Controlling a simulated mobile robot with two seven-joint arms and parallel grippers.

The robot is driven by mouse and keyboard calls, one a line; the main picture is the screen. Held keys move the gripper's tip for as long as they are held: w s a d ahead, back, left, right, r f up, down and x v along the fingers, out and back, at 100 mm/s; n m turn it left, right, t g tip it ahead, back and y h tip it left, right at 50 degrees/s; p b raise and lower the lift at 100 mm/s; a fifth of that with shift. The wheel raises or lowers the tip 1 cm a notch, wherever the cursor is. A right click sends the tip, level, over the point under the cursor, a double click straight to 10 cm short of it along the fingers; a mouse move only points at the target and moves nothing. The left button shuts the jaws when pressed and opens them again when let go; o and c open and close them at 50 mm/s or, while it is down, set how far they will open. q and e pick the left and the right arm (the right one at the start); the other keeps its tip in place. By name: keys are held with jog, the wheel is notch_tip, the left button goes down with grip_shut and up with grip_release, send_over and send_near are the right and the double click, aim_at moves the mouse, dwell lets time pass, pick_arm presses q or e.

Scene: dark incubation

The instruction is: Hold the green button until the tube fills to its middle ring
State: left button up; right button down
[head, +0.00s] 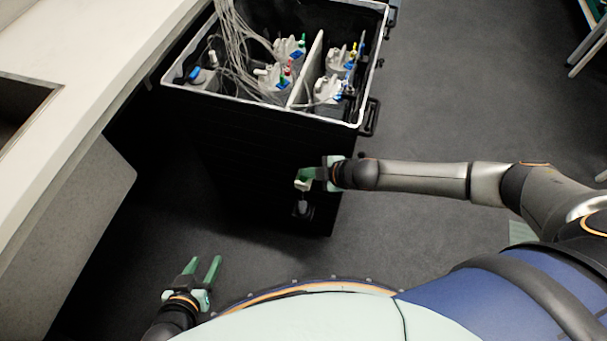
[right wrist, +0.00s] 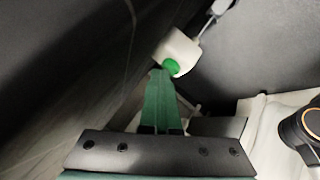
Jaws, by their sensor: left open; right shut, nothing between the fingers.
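The green button (right wrist: 171,67) sits on the end of a small white housing (right wrist: 178,48) in the right wrist view. My right gripper (right wrist: 160,76) is shut and empty. Its fingertips are right at the button; I cannot tell whether they press it. In the head view the right gripper (head: 312,174) is at the white housing (head: 300,185), beside the black crate's front side; the button is hidden there. My left gripper (head: 205,266) is open and empty, low at the left above the floor. I cannot make out the tube, its rings or a fill level.
The black crate (head: 270,104) has a white rim and holds grey bottles (head: 328,90) with coloured fittings and many pale lines. A pale counter (head: 80,55) runs along the left. The grey floor (head: 460,90) is open at the right.

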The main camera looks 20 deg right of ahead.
jog(key=shift+r+p, duration=0.7)
jog(key=shift+r, duration=0.05)
jog(key=shift+r, duration=0.1)
notch_tip(320, 180, up, 5)
jog(key=p, duration=0.5)
